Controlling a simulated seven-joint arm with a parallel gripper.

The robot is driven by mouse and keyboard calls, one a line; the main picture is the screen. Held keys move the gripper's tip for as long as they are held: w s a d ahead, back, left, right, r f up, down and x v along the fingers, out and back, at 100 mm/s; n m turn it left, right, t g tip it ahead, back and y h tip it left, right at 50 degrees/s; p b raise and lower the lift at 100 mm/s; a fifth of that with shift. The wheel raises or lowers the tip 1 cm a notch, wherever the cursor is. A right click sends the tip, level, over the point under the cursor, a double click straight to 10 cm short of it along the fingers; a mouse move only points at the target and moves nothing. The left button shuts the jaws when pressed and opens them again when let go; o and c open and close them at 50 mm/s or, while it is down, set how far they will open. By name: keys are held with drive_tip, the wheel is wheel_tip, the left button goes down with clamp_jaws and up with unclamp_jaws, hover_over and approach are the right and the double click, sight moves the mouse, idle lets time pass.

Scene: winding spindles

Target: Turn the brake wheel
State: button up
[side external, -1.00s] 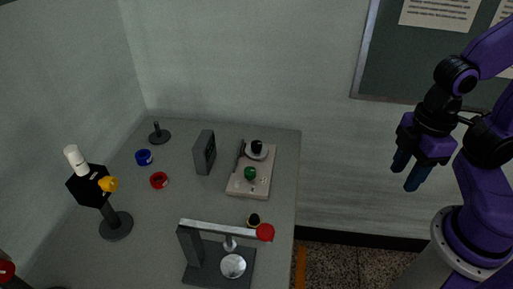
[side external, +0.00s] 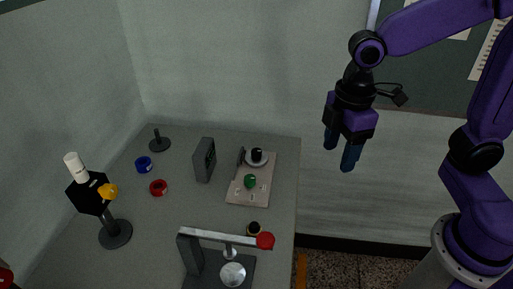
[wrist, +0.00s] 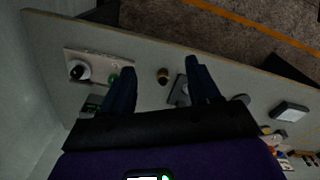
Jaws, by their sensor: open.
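A beige plate (side external: 238,197) on the table bears a grey round disc with a black knob (side external: 257,155) and a green knob (side external: 250,181). No readable label shows which part is the brake wheel; the disc with the black knob is wheel-like. My gripper (side external: 340,152) is open and empty, high in the air to the right of the table, its fingers pointing down. In the wrist view, the plate (wrist: 97,56) and black knob (wrist: 79,70) lie left of my open fingers (wrist: 160,70).
A lever press (side external: 217,236) with a red end stands at the table's front. A black-and-yellow spool (side external: 254,229) is near it. A grey upright box (side external: 204,160), red ring (side external: 158,188), blue ring (side external: 144,164) and black hexagonal stand (side external: 90,192) are further left.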

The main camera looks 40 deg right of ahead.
drive_tip(key=w+a+n, duration=0.2)
drive_tip(key=w+a, duration=0.1)
drive_tip(key=w, duration=1.3)
drive_tip(key=n, duration=0.2)
hover_over(257, 150)
wheel_tip(257, 150, down, 4)
wheel_tip(257, 150, down, 16)
drive_tip(key=shift+a+f, duration=0.1)
drive_tip(key=shift+f, duration=0.1)
drive_tip(key=c, duration=1)
